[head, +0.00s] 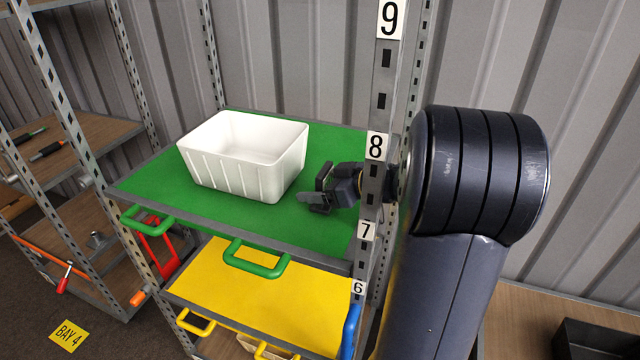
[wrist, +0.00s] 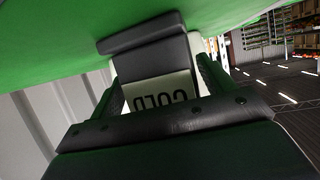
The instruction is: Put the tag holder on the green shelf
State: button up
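The tag holder (head: 311,199) is a small dark grey piece over the right part of the green shelf (head: 325,145). In the wrist view its cream tag (wrist: 160,93) shows upside down, with lettering that looks like GOLD, partly covered by my gripper's dark finger parts. My gripper (head: 322,192) reaches in past the right post and appears shut on the tag holder, low over the green surface. In the wrist view the green surface (wrist: 45,40) fills the top, close to the fingertip. I cannot tell whether the holder touches the shelf.
A white bin (head: 225,180) stands on the green shelf, left of my gripper. A numbered steel post (head: 381,110) is close beside my arm. A yellow shelf (head: 260,295) lies below, and green handles (head: 255,262) stick out in front. The shelf's front right is clear.

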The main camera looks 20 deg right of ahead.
jog(key=shift+o, duration=0.8)
jog(key=shift+r, duration=0.2)
jog(key=v, duration=1.2)
jog(key=shift+b, duration=0.3)
